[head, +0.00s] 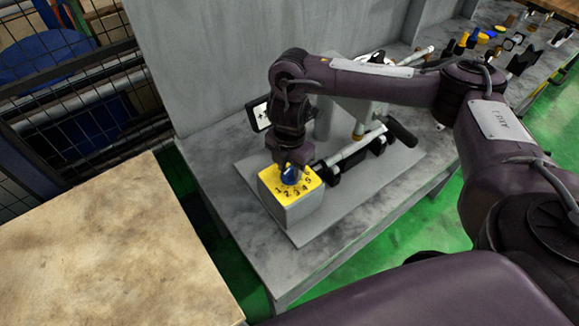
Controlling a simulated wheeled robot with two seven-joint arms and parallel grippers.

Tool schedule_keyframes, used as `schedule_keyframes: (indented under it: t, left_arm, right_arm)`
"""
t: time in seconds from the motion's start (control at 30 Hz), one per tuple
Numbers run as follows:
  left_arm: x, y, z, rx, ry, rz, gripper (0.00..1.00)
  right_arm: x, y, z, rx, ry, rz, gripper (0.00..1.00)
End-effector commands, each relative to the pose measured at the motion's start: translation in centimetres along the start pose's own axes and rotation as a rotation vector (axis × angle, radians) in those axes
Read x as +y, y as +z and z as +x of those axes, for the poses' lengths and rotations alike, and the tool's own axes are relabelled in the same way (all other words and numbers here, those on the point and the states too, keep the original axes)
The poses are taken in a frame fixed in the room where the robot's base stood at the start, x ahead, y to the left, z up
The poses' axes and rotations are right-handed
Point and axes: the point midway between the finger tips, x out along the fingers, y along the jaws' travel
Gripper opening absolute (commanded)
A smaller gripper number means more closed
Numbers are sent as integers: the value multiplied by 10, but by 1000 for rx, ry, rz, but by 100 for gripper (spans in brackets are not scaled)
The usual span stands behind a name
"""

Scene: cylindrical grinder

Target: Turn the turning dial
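The turning dial (289,176) is a blue knob on the yellow numbered top (307,192) of a grey box (298,212). The numbers 1 to 5 can be read around its front side, and the far side is partly covered. My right gripper (291,163) points down right over the dial, its lower end at the knob and covering its back part. Its fingers are dark and small here, so I cannot tell whether they are closed on the knob or just around it. My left gripper is not in view.
The box stands on a plate on the grey bench (230,180). A grinder assembly with a black handle (401,133) stands just behind and right. A tan tabletop (110,255) is at lower left, a wire fence (95,98) at upper left. Small tools lie at far right.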

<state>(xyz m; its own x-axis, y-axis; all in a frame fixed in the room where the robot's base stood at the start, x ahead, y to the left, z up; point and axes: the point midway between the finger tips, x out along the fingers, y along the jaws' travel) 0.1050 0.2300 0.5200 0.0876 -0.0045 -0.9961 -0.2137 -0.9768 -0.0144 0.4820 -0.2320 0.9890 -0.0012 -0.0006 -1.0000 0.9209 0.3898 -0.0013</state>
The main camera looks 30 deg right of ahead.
Motion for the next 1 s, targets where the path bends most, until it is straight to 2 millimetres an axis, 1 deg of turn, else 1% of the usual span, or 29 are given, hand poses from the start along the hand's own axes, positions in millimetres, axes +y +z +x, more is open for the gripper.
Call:
schedule_keyframes:
  t: [0.17, 0.43, 0.73, 1.0]
  left_arm:
    - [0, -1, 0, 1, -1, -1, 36]
    - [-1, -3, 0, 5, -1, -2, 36]
    - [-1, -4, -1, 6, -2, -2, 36]
    - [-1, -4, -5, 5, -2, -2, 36]
  right_arm:
    - [0, 0, 0, 0, 1, 0, 36]
    - [0, 0, 0, 0, 1, 0, 1]
    - [0, 0, -1, 0, 1, -21, 0]
    - [0, 0, -2, 0, 2, -158, 0]
